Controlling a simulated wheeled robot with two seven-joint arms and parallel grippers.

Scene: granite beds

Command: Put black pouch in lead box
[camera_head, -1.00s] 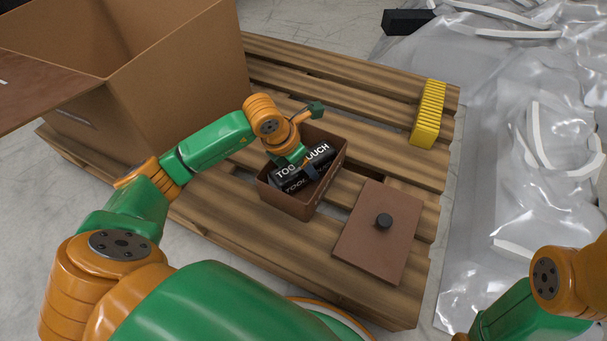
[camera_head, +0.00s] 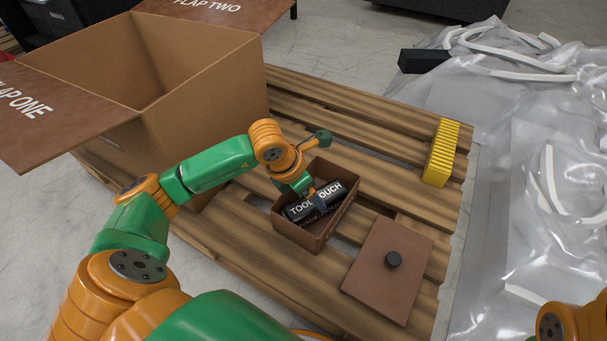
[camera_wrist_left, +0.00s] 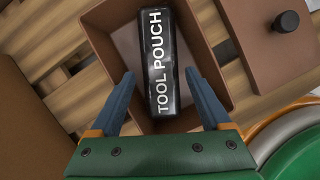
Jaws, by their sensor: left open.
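The black pouch (camera_head: 328,203), lettered "TOOL POUCH", lies inside the small open brown box (camera_head: 298,234), which I take as the lead box. In the left wrist view the pouch (camera_wrist_left: 161,62) lies lengthwise within the box (camera_wrist_left: 203,38). My left gripper (camera_head: 316,194) is over the box. In the wrist view its blue fingers (camera_wrist_left: 160,76) are spread on either side of the pouch, with gaps visible on both sides. A finger hides part of the lettering in the head view. My right gripper is out of view.
A brown lid (camera_head: 388,281) with a black knob lies on the pallet (camera_head: 385,165) right of the box. A large open carton (camera_head: 205,105) stands at left. A yellow ribbed block (camera_head: 441,153) sits at the pallet's right edge. Plastic sheeting (camera_head: 550,130) covers the floor at right.

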